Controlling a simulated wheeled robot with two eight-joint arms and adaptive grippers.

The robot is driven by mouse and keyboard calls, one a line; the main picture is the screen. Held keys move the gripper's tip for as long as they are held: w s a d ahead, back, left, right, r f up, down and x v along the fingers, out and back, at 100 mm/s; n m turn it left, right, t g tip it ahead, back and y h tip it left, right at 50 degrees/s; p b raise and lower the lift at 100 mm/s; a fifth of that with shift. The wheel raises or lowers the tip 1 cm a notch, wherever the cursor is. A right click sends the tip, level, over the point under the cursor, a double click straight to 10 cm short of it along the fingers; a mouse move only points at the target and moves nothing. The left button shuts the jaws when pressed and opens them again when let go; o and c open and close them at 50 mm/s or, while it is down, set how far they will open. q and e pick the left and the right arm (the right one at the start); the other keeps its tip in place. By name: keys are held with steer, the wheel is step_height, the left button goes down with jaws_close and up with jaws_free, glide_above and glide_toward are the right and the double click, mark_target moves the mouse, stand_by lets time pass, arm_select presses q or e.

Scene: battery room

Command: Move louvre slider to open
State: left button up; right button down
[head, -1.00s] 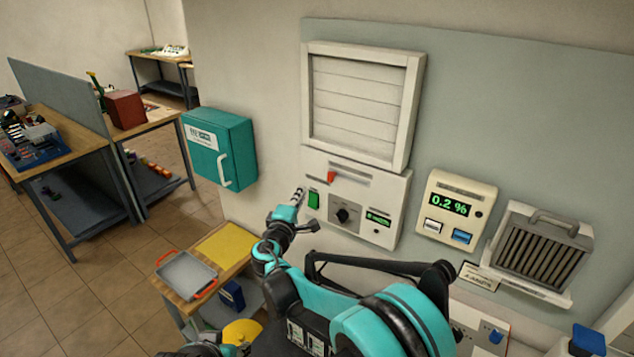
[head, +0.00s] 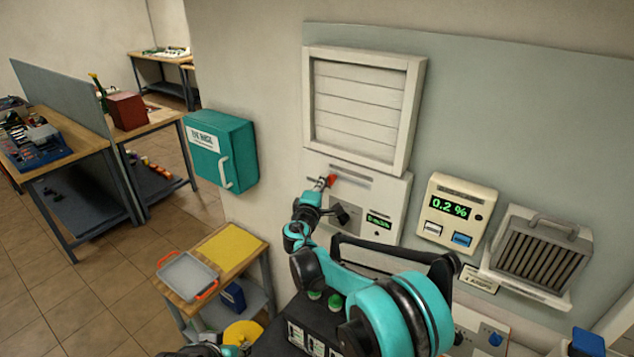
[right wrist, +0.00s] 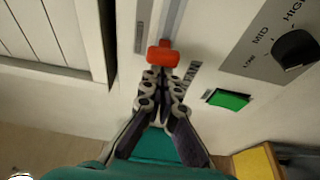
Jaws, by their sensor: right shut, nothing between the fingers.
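The louvre slider has a red knob (head: 331,180) at the left part of its slot on the white control panel (head: 395,190). In the right wrist view the red knob (right wrist: 163,54) sits at the near end of the slot (right wrist: 173,18). The louvre (head: 360,105) above has its slats flat and closed. My right gripper (head: 322,185) is shut and empty, its fingertips right at the knob. In the right wrist view the fingertips (right wrist: 163,76) are against or just short of the knob; I cannot tell which. Only a dark and teal part at the bottom edge may be my left gripper (head: 205,350).
A rotary knob (right wrist: 295,50) and a green switch (right wrist: 228,99) are beside the slider. A meter reading 0.2 % (head: 456,212) and a grille filter unit (head: 540,252) are to the right. A teal cabinet (head: 222,150) hangs at left, above a small cart (head: 255,248).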

steer(key=s+d, duration=0.2)
steer(key=s+d+b, duration=0.1)
steer(key=d, duration=0.2)
steer(key=s+d+b, duration=0.1)
steer(key=s+d, duration=0.1)
steer(key=d, duration=0.1)
steer(key=shift+s+d, duration=0.2)
steer(key=shift+s, duration=0.1)
steer(key=shift+s+d, duration=0.15)
steer(key=shift+d, duration=0.05)
steer(key=shift+a, duration=0.1)
